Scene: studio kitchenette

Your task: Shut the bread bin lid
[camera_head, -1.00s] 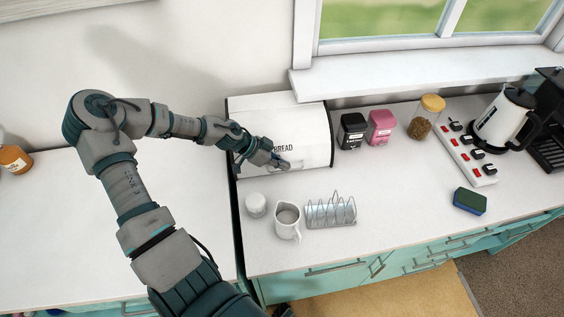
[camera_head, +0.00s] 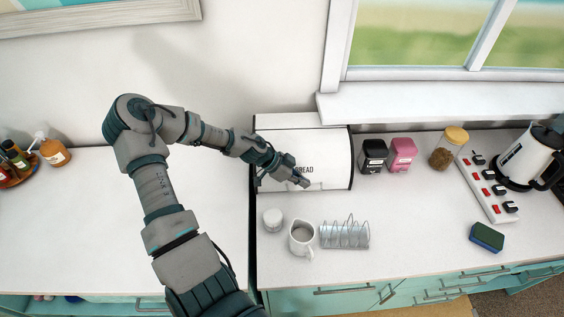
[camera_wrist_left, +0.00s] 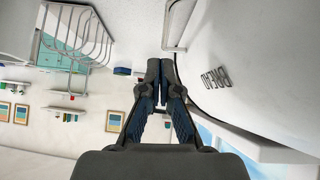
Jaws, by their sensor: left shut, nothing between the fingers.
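The white bread bin (camera_head: 335,150) stands against the wall in the head view, with dark side edges and "BREAD" on its lid (camera_head: 325,170). The lid is down over the front, and I see no open gap, though my arm covers its left part. My left gripper (camera_head: 305,184) is shut and empty, in front of the lid's lower part near the lettering. The left wrist view shows its closed fingers (camera_wrist_left: 157,84) beside the curved lid (camera_wrist_left: 240,60) and the handle (camera_wrist_left: 178,28). I cannot tell whether they touch. My right gripper is not in view.
The left worktop (camera_head: 90,220) is largely clear.

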